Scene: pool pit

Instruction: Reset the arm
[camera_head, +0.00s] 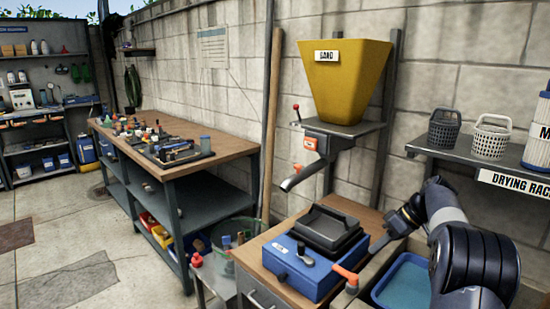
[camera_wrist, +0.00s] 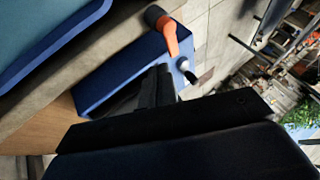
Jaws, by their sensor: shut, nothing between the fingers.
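My arm reaches in from the right in the head view. My gripper (camera_head: 376,246) points left and down beside the right side of a blue box (camera_head: 295,270), near its orange-handled lever (camera_head: 347,277). The fingers are shut with nothing between them. In the wrist view my gripper (camera_wrist: 157,86) appears as dark closed fingers in front of the blue box (camera_wrist: 115,80), with the orange lever (camera_wrist: 170,36) just beyond. I cannot tell whether the fingers touch the box.
A yellow sand hopper (camera_head: 345,75) with a spout (camera_head: 298,179) stands behind the box. A blue tray (camera_head: 376,293) lies below my arm. A drying rack (camera_head: 512,180) with baskets is at the right. A cluttered workbench (camera_head: 232,146) stands left; open floor (camera_head: 60,230) lies beyond.

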